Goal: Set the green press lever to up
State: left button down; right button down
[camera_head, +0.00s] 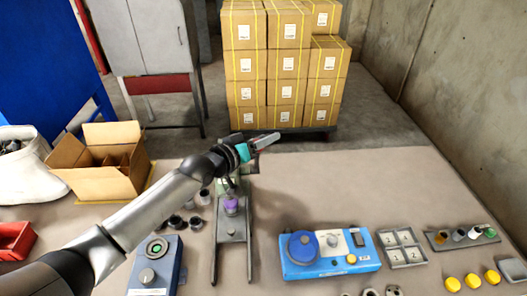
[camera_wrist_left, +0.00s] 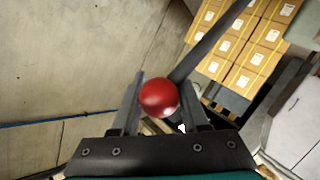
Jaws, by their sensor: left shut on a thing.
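The press (camera_head: 233,228) stands on the table in the middle of the head view, with a grey base and a purple piece (camera_head: 231,205) on it. My left gripper (camera_head: 268,142) is above and behind it and hides much of its top. In the left wrist view, a red ball knob (camera_wrist_left: 159,98) sits between the two fingers of my left gripper, which are shut on it. A dark lever bar (camera_wrist_left: 211,45) runs from beside the knob toward the upper right. I see no green on the lever. My right gripper is not in view.
A blue box with a green button (camera_head: 157,249) stands left of the press. A blue device (camera_head: 328,262) and a grey compartment tray (camera_head: 405,256) stand to the right. An open carton (camera_head: 97,182) is at the left. Stacked boxes (camera_head: 282,65) stand behind the table.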

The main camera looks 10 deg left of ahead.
pick_arm(q)
jog(key=shift+w+a+r+n+g, duration=0.15)
jog(key=shift+w+r+g, duration=0.1)
jog(key=shift+w, duration=0.25)
jog(key=shift+w+a+r+n+g, duration=0.15)
jog(key=shift+w+r, duration=0.05)
jog(key=shift+w, duration=0.25)
jog(key=shift+c, duration=2.2)
grip_release()
jog(key=shift+w+f, duration=0.1)
jog(key=shift+v, duration=7.7)
jog(key=shift+d, duration=0.1)
